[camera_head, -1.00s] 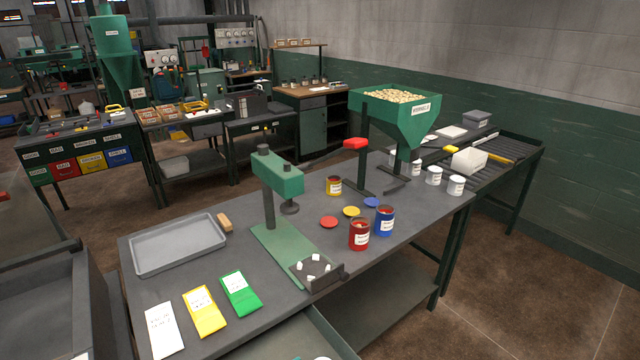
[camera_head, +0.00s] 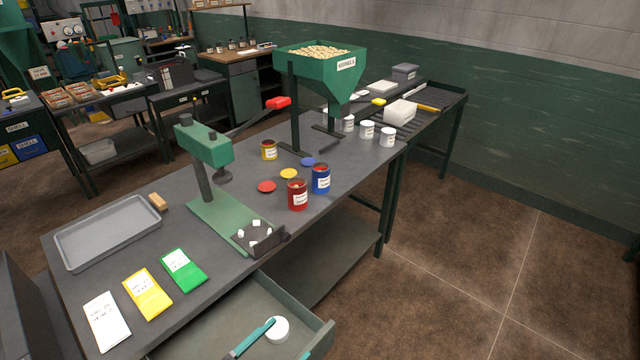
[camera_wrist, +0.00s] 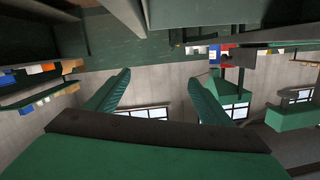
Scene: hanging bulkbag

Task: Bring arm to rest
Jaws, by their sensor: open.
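My gripper (camera_wrist: 160,76) shows only in the wrist view. Its two green ribbed fingers stand wide apart, with nothing between them. A grey wall and windows show behind the fingers, and the wrist picture looks tilted or upside down. In the head view I cannot make out my arm for certain. The grey workbench (camera_head: 225,260) carries a green lever press (camera_head: 205,145) with a red-ended handle and a small dark tray of white pieces (camera_head: 255,236). A drawer (camera_head: 190,345) below the front edge is open, holding a white round thing (camera_head: 277,329) and a teal stick-like thing (camera_head: 250,338).
A green hopper (camera_head: 335,72), a red can (camera_head: 297,195), a blue can (camera_head: 321,179), a grey tray (camera_head: 108,232) and green, yellow and white packets (camera_head: 183,270) stand on the bench. The open drawer juts out. The brown floor (camera_head: 480,270) at right is clear.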

